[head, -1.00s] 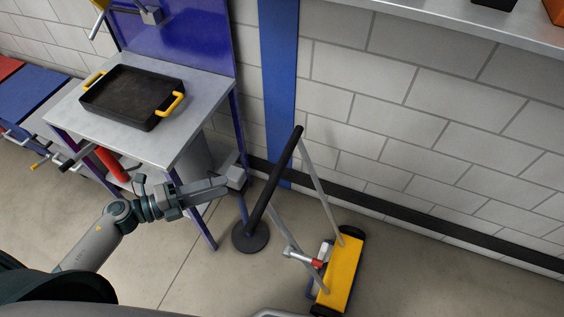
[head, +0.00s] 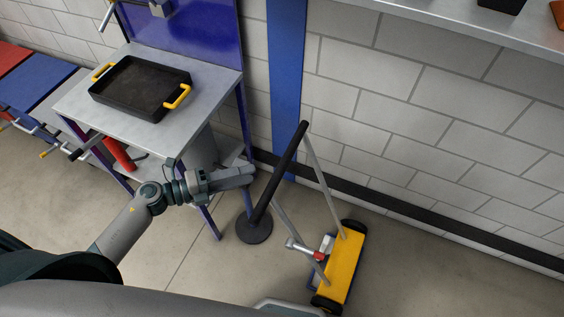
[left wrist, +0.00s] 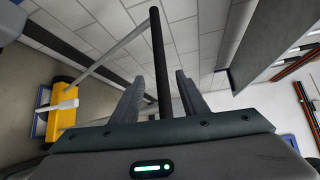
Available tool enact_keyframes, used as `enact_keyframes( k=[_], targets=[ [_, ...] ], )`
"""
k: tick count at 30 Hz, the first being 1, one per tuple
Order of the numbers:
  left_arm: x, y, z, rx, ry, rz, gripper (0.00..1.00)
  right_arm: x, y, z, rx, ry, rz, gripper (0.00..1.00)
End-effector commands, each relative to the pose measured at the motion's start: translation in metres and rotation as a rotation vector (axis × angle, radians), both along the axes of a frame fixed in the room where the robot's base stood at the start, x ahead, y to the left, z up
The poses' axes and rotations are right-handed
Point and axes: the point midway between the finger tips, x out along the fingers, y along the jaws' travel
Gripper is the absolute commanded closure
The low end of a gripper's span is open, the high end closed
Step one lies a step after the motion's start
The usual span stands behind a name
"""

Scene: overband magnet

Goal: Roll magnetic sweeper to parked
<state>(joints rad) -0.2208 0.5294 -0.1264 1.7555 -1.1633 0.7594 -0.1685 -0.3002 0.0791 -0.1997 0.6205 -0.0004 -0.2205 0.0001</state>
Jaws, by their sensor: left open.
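The magnetic sweeper (head: 340,272) stands on the floor at lower middle right, a yellow body with black wheels. Two grey rods rise from it to a tilted black handle bar (head: 284,170). My left gripper (head: 250,174) is open, just left of the bar, with a small gap showing in the head view. In the left wrist view the handle bar (left wrist: 160,55) runs between the two open fingers (left wrist: 160,92), apparently beyond or just entering them. The yellow body (left wrist: 62,118) shows at left there. My right gripper is not in view. No parked marking can be made out.
A metal workbench (head: 140,122) with a black yellow-handled tray (head: 138,88) stands at left, close to my left arm. A black disc (head: 254,229) lies on the floor below the bar. A block wall with a blue post (head: 287,70) is behind. Floor at right front is clear.

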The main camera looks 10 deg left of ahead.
Motion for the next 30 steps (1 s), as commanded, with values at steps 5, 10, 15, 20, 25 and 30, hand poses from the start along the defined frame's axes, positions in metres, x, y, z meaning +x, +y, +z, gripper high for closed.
enact_keyframes(
  k=[5,10,15,20,25,30],
  targets=[
    [0.020,-0.028,0.000,-0.003,-0.001,0.002,0.60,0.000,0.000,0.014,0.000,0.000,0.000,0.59],
    [0.037,-0.053,-0.005,-0.004,0.000,0.001,0.60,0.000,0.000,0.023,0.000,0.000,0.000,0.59],
    [0.052,-0.075,-0.009,-0.004,0.001,0.001,0.60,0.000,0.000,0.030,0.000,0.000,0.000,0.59],
    [0.061,-0.088,-0.014,-0.001,0.001,0.001,0.60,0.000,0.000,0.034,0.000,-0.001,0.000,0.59],
    [0.066,-0.095,-0.016,-0.001,0.001,0.001,0.60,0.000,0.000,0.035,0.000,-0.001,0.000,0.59],
    [0.066,-0.096,-0.016,-0.001,0.001,0.000,0.60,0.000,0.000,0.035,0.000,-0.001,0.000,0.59]
  ],
)
